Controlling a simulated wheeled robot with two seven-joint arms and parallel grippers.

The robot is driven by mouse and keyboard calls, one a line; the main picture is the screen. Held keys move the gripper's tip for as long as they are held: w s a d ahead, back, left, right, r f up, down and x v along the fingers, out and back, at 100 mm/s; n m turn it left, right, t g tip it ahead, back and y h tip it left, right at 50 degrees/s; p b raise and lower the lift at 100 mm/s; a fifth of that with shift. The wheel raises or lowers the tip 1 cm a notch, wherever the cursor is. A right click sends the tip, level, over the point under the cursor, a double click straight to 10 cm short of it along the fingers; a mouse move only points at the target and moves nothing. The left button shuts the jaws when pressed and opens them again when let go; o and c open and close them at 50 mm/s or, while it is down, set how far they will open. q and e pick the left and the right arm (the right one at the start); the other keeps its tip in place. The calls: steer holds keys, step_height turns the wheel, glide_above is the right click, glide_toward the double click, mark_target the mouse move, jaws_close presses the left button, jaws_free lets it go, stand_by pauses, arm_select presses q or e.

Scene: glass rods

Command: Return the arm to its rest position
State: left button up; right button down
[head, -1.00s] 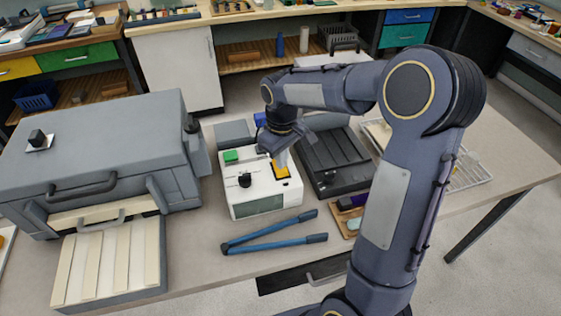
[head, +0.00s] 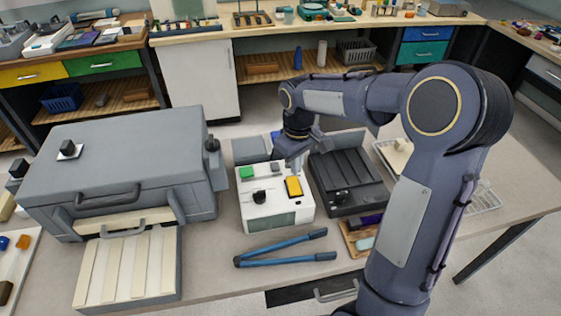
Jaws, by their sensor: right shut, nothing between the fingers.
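My right arm reaches in from the lower right and bends over the table (head: 220,262). My right gripper (head: 297,163) points down above the back right part of a white box-shaped device (head: 276,214). It is shut and empty, just behind and above the device's yellow button (head: 294,187). I cannot tell the exact gap between them. The device also has a green button (head: 247,173) and a black knob (head: 259,197). My left gripper is not in view.
A large grey case (head: 125,167) stands left, with a slatted tray (head: 128,268) in front. Blue-handled tools (head: 284,247) lie before the device. A dark ridged unit (head: 347,178) stands right of it. A wire rack (head: 484,198) is partly behind my arm.

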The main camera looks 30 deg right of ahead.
steer(key=s+a+r+m+t+y, duration=0.2)
steer(key=s+a, duration=0.1)
steer(key=s, duration=0.8)
steer(key=s+a+r+m+t+y, duration=0.1)
steer(key=s+a+r+m+t, duration=0.2)
steer(key=s, duration=0.8)
steer(key=shift+a+t+y, duration=0.3)
steer(key=shift+a+y, duration=0.1)
steer(key=shift+a, duration=0.25)
